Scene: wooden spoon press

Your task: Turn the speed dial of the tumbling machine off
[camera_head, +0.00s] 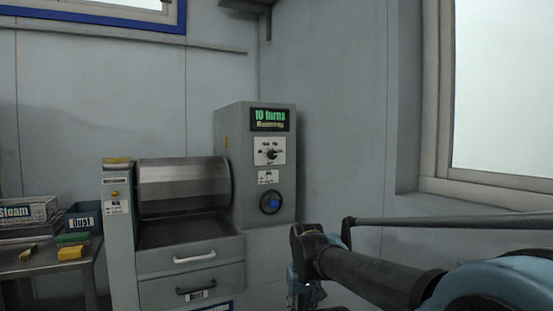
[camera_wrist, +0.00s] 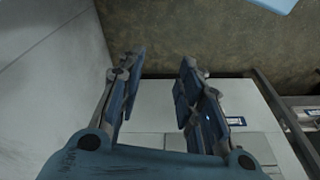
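The tumbling machine (camera_head: 183,227) stands against the back wall in the head view, with a steel drum (camera_head: 183,184) on its left and a tall control box at its right. The box has a lit display (camera_head: 269,119) reading "10 turns" with a smaller line that looks like "Running". Below it is a dark dial (camera_head: 270,154) on a white plate. Lower down is a round knob (camera_head: 270,202) with a blue centre. My gripper (camera_wrist: 160,67) is open and empty in the wrist view, its fingers apart above a pale surface. In the head view my arm is at the lower right, below and right of the box.
A metal table (camera_head: 45,262) at the left holds a bin marked "Steam" (camera_head: 28,211), a dark bin marked "Dust" (camera_head: 83,217) and a yellow block (camera_head: 70,253). Two drawers with handles (camera_head: 194,257) are under the drum. A window (camera_head: 503,90) is at the right.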

